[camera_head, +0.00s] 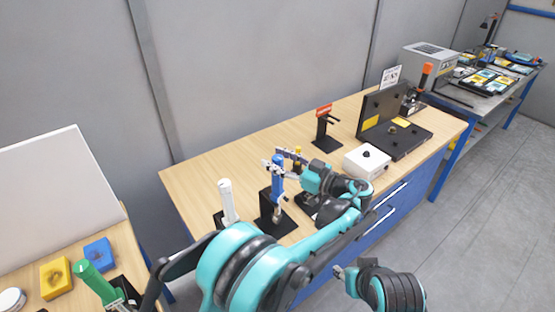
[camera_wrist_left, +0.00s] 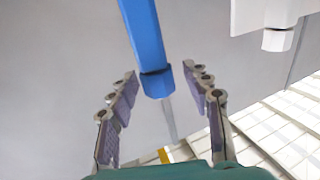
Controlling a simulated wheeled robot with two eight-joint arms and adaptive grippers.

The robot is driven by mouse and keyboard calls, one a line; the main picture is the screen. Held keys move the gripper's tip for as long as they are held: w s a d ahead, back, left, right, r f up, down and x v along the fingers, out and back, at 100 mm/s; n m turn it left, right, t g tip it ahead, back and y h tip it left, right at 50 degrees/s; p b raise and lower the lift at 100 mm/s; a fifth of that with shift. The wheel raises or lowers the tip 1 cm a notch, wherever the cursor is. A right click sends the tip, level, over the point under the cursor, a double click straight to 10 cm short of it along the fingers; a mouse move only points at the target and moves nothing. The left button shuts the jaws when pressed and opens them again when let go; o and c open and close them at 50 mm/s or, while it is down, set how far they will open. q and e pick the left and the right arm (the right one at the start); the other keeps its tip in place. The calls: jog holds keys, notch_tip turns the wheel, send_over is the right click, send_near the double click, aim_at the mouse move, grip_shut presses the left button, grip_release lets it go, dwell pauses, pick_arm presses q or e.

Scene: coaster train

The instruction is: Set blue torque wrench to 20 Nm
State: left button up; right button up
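The blue torque wrench (camera_head: 278,172) stands upright in a black stand (camera_head: 270,222) near the front of the wooden bench. My left gripper (camera_head: 279,159) is at its upper part. In the left wrist view the blue handle (camera_wrist_left: 145,40) runs down between the two spread fingers of my left gripper (camera_wrist_left: 160,80), with a gap on both sides. The wrench's setting is too small to read. My right gripper (camera_head: 342,273) is low in front of the bench, seen small; its fingers are unclear.
A white-handled tool (camera_head: 228,200) stands close left of the blue wrench. A red-topped black stand (camera_head: 325,130), a white box with a black knob (camera_head: 366,162) and a black fixture (camera_head: 405,137) are to the right. The back left of the bench is clear.

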aim_at(278, 158)
pick_arm(q)
notch_tip(278, 158, up, 10)
jog(key=shift+r, duration=0.1)
dwell(0.5)
